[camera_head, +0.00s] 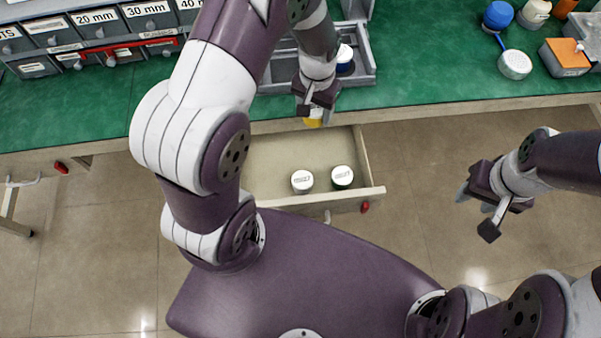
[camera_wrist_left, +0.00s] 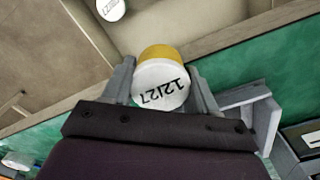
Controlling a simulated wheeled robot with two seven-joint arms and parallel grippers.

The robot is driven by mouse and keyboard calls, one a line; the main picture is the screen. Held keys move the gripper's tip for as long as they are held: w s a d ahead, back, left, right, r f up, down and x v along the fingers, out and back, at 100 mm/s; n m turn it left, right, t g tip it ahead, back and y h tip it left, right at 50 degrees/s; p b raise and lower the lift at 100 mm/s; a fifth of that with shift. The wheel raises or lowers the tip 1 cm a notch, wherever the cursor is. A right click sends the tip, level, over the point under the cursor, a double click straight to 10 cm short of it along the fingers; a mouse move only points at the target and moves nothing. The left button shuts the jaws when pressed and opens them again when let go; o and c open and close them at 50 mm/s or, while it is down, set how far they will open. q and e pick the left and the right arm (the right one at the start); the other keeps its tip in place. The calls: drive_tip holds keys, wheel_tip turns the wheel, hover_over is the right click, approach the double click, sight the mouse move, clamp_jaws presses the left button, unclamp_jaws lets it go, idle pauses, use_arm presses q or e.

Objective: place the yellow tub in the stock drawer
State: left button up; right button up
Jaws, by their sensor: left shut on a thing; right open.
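My left gripper (camera_head: 316,107) is shut on the yellow tub (camera_head: 313,121), above the back part of the open stock drawer (camera_head: 272,157). In the left wrist view the tub (camera_wrist_left: 158,66) sits between the two fingers, its white lid with dark print facing the camera. My left gripper also shows in the left wrist view (camera_wrist_left: 163,90). Two white-lidded tubs stand in the front of the drawer, one left (camera_head: 302,181) and one right with a green body (camera_head: 342,177). My right gripper (camera_head: 476,213) is open and empty, over the floor right of the drawer.
A grey tray (camera_head: 364,68) with a blue, white-lidded tub (camera_head: 345,60) stands on the green bench top (camera_head: 430,80) behind the drawer. Labelled small bins (camera_head: 98,30) line the back left. Several containers stand at the back right. The drawer's left part is clear.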

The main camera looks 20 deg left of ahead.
sight(313, 126)
use_arm(q)
drive_tip(key=f+b, duration=0.1)
drive_tip(key=s+f+b, duration=0.2)
drive_tip(key=shift+s+d+m+b, duration=0.25)
drive_tip(key=shift+d+m+b, duration=0.05)
drive_tip(key=shift+b, duration=0.05)
drive_tip(key=f+b, duration=0.1)
drive_tip(key=f, duration=0.6)
drive_tip(key=f+b, duration=0.1)
drive_tip(key=f, duration=0.5)
drive_tip(key=shift+s+f+b, duration=0.2)
drive_tip(key=shift+f+b, duration=0.1)
drive_tip(key=shift+f, duration=0.05)
wheel_tip(313, 126, down, 4)
drive_tip(key=shift+r+b, duration=0.15)
drive_tip(key=shift+b, duration=0.3)
use_arm(e)
wheel_tip(313, 126, down, 8)
drive_tip(key=shift+f, duration=0.2)
use_arm(q)
drive_tip(key=shift+f, duration=0.25)
use_arm(e)
drive_tip(key=shift+f, duration=0.1)
use_arm(q)
drive_tip(key=o, duration=1.1)
